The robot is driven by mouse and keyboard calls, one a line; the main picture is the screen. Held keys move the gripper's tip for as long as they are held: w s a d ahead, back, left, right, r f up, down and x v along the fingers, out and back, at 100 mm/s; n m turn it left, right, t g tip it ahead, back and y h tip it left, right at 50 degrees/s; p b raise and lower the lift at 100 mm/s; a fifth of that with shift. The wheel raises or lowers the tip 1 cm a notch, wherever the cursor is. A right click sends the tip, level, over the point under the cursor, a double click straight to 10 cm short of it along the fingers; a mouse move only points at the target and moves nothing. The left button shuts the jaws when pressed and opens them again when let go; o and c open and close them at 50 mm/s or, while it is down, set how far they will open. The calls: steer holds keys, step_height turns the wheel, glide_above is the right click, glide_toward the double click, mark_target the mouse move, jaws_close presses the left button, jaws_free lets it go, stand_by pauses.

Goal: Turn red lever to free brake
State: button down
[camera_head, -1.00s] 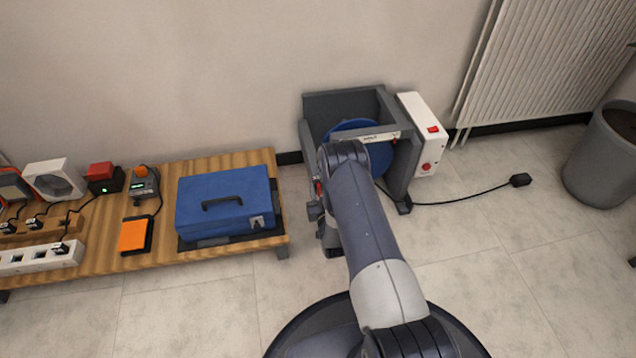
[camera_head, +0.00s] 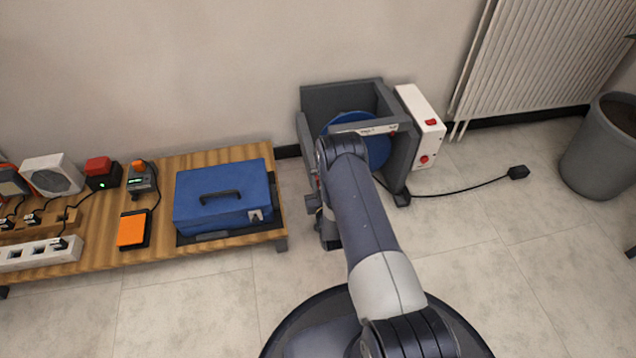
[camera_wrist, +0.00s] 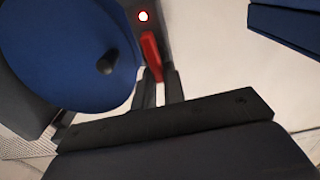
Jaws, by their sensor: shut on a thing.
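The red lever (camera_wrist: 151,55) shows in the wrist view, beside a large blue disc (camera_wrist: 65,50) with a black knob. My gripper (camera_wrist: 159,75) is shut on the lever's lower end, with a dark finger on either side of it. A bright round light with a red rim (camera_wrist: 143,16) sits just above the lever. In the head view the blue disc (camera_head: 377,147) stands inside a grey frame (camera_head: 400,155). My arm covers part of the frame there, and the lever is mostly hidden at its left side.
A white box (camera_head: 420,125) with a red switch and red button stands right of the frame. Its black cable crosses the floor to a plug (camera_head: 518,172). A low wooden table (camera_head: 160,250) with a blue case (camera_head: 223,195) is at left. A grey bin (camera_head: 605,150) is far right.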

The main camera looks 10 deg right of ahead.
steer(key=shift+f, duration=0.15)
steer(key=shift+s+a+f+n, duration=0.1)
steer(key=shift+a+f+n, duration=0.25)
steer(key=shift+n, duration=2.6)
steer(key=shift+a+f+n, duration=0.25)
steer(key=shift+f+n, duration=0.1)
steer(key=shift+n, duration=2.55)
steer(key=shift+s+a+f+n, duration=0.1)
steer(key=shift+a+f+n, duration=0.25)
steer(key=shift+n, duration=2.6)
steer(key=shift+d, duration=0.1)
steer(key=c, duration=1.5)
jaws_free()
steer(key=shift+w, duration=0.1)
steer(key=shift+r, duration=0.1)
